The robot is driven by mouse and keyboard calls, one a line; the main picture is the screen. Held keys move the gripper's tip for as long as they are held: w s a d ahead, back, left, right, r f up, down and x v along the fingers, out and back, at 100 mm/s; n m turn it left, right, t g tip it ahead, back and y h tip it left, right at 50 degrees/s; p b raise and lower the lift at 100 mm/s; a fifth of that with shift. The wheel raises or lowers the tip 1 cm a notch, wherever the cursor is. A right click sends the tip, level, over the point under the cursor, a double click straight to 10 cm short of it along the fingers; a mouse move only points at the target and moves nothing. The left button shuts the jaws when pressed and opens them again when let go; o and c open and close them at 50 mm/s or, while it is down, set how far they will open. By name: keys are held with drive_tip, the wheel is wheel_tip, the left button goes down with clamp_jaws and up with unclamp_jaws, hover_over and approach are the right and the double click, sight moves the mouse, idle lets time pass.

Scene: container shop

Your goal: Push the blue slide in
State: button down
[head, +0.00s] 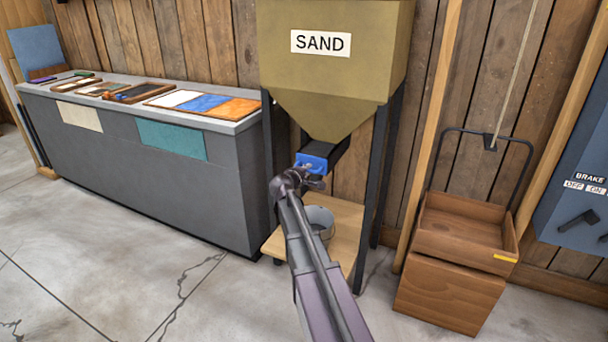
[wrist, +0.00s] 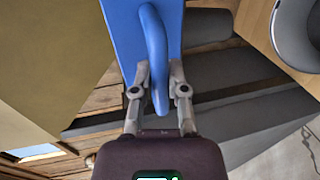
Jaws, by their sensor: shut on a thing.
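The blue slide (head: 312,162) sits at the bottom outlet of the sand hopper (head: 340,75). In the wrist view the blue slide (wrist: 128,35) is a flat plate with a rounded blue handle (wrist: 156,50) standing on it. My gripper (head: 303,172) is at the slide's front in the head view. In the wrist view my gripper (wrist: 160,92) has its two fingers on either side of the handle and is shut on it. How far the slide sticks out of the outlet is hard to tell, as my arm hides part of it.
A grey bucket (head: 320,220) stands on a wooden board (head: 345,250) below the outlet. Dark hopper legs (head: 378,180) stand on both sides. A grey counter (head: 150,160) with trays is at left. A wooden box (head: 465,225) and a blue brake panel (head: 580,200) are at right.

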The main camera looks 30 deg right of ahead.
drive_tip(key=shift+w+d, duration=0.15)
drive_tip(key=c, duration=0.6)
unclamp_jaws()
drive_tip(key=shift+c, duration=0.2)
drive_tip(key=shift+s+a, duration=0.25)
drive_tip(key=shift+s, duration=0.1)
drive_tip(key=s+a+f+m+g+y, duration=0.3)
drive_tip(key=s+a+f+y, duration=0.15)
drive_tip(key=s+a, duration=0.55)
drive_tip(key=s+a+f+m+g+y, duration=0.2)
drive_tip(key=s+a+f+g+y, duration=0.25)
drive_tip(key=s+a, duration=0.5)
drive_tip(key=s+a+f+m+g+y, duration=0.25)
drive_tip(key=s+a+f, duration=0.35)
drive_tip(key=s+a, duration=0.45)
wheel_tip(320, 180, up, 36)
drive_tip(key=d+p, duration=0.1)
drive_tip(key=p, duration=3.5)
drive_tip(key=shift+w+d+r+y, duration=0.2)
drive_tip(key=shift+d+y, duration=0.1)
drive_tip(key=shift+y, duration=0.05)
